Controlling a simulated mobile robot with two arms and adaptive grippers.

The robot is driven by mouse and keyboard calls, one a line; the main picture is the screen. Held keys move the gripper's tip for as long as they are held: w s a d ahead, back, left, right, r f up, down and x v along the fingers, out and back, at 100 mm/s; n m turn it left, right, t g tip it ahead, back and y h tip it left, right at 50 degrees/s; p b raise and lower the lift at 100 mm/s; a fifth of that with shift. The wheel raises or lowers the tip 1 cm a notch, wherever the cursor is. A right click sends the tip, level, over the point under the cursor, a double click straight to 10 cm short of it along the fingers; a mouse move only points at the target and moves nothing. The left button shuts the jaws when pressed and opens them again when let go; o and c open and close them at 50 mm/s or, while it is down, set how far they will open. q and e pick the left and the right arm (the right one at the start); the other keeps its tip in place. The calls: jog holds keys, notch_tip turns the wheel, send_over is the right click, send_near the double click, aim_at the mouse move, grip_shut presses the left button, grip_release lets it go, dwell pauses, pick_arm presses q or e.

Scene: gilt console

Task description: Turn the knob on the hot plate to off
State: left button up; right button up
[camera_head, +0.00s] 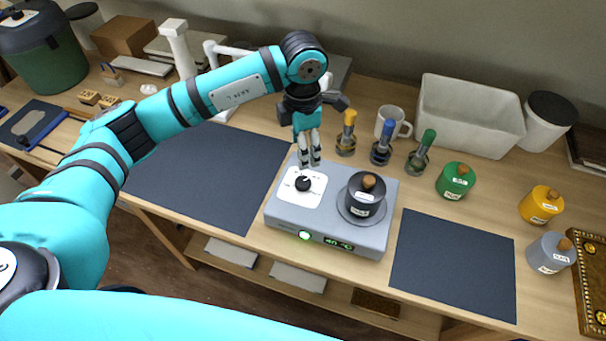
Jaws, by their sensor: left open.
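The grey hot plate (330,238) sits near the front edge of the wooden table, between two dark mats. Its black knob (303,184) is on a white dial panel (292,196) at the plate's left. A dark lidded pot (364,200) with a brown knob stands on the round heating disc. A green light and a green display glow on the front face. My left gripper (310,163) is open, pointing down just behind and above the knob, apart from it as far as I can tell. The dial's markings are too small to read. My right gripper is not in view.
Yellow, blue and green-topped tools (381,150) stand behind the plate, near a white mug (394,122) and a white bin (468,115). A green jar (455,180), yellow jar (541,204) and grey jar (550,253) are at right. The dark mats (208,170) are bare.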

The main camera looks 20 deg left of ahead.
aim_at(303, 181)
pick_arm(q)
notch_tip(303, 181, down, 12)
jog(key=p, duration=0.3)
jog(key=c, duration=1.1)
